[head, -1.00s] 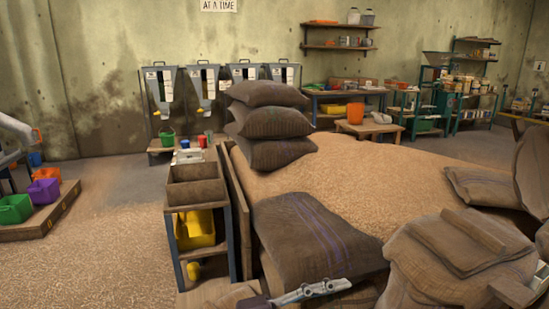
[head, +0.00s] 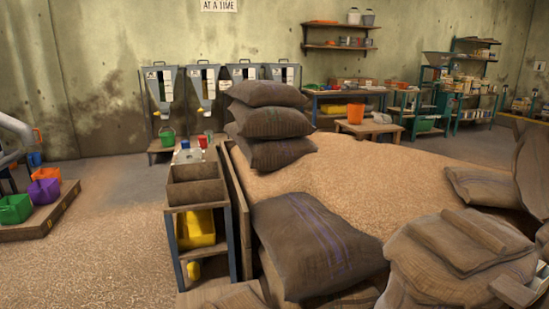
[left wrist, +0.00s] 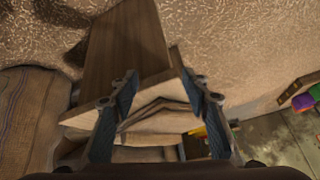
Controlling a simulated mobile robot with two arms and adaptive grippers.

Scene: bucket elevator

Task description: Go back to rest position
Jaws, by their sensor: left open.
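My left gripper (left wrist: 162,108) shows in the left wrist view with its two dark ribbed fingers spread apart. Nothing is held between them. A brown wooden board or panel (left wrist: 125,45) lies beyond the fingers, and a woven sack (left wrist: 30,120) is at the left. Neither gripper shows in the head view now. My right gripper is not in any current view.
A grain heap (head: 380,185) fills the middle right behind a wooden wall, with stacked sacks (head: 270,122) and a sack with purple stripes (head: 318,245) at its edge. A wooden bin stand (head: 197,195) stands left. Open grainy floor (head: 110,230) lies further left.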

